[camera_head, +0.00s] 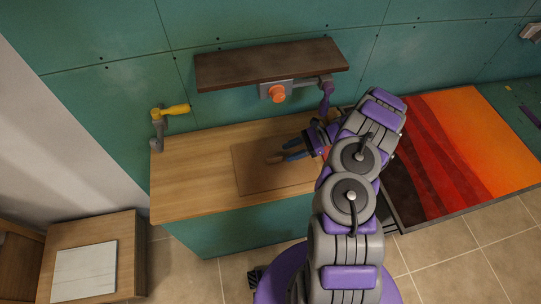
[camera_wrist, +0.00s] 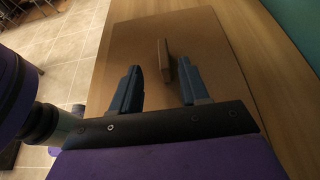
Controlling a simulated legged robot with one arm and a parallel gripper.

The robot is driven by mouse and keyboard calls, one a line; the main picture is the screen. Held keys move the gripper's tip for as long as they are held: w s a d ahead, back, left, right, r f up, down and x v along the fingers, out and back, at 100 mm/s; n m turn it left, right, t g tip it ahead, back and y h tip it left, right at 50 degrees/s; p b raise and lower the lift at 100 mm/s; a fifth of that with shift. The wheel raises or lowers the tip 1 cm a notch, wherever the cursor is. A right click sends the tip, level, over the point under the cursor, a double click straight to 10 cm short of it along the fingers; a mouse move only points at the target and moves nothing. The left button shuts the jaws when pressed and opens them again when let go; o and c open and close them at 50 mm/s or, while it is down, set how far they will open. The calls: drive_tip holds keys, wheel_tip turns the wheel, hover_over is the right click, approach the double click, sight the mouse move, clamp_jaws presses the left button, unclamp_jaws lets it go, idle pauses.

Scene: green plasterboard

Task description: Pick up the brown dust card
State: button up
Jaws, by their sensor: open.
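The brown dust card (camera_wrist: 164,62) appears as a small, narrow brown piece on a flat brown board (camera_wrist: 200,30). In the head view the card (camera_head: 275,159) lies on the board (camera_head: 250,180), just left of my fingertips. My gripper (camera_wrist: 159,72) is open, with its two blue fingers apart and pointing at the card. In the wrist view the card shows between and slightly beyond the fingertips. I cannot tell whether a finger touches it. In the head view my gripper (camera_head: 285,151) is low over the board, and my arm covers the board's right side.
The wooden counter (camera_head: 185,190) has free room left of the board. A dark shelf (camera_head: 270,62) with an orange-knobbed fixture (camera_head: 278,94) hangs above the back. A yellow-handled fixture (camera_head: 172,110) stands at the back left. An orange-red panel (camera_head: 470,140) lies to the right.

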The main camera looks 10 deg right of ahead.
sight(280, 156)
drive_tip(key=shift+d+f, duration=0.3)
drive_tip(key=shift+d, duration=0.15)
drive_tip(key=shift+f, duration=0.1)
drive_tip(key=x, duration=0.2)
drive_tip(key=b+x, duration=0.1)
drive_tip(key=x, duration=0.2)
drive_tip(key=r+x, duration=0.1)
drive_tip(key=x, duration=0.1)
drive_tip(key=shift+w+a+f+b, duration=0.2)
drive_tip(key=shift+a+b, duration=0.2)
drive_tip(key=shift+a, duration=0.2)
drive_tip(key=shift+f, duration=0.1)
drive_tip(key=shift+d, duration=0.65)
drive_tip(key=shift+c, duration=0.3)
drive_tip(key=shift+a, duration=0.8)
drive_tip(key=c, duration=0.7)
drive_tip(key=shift+d, duration=0.65)
clamp_jaws()
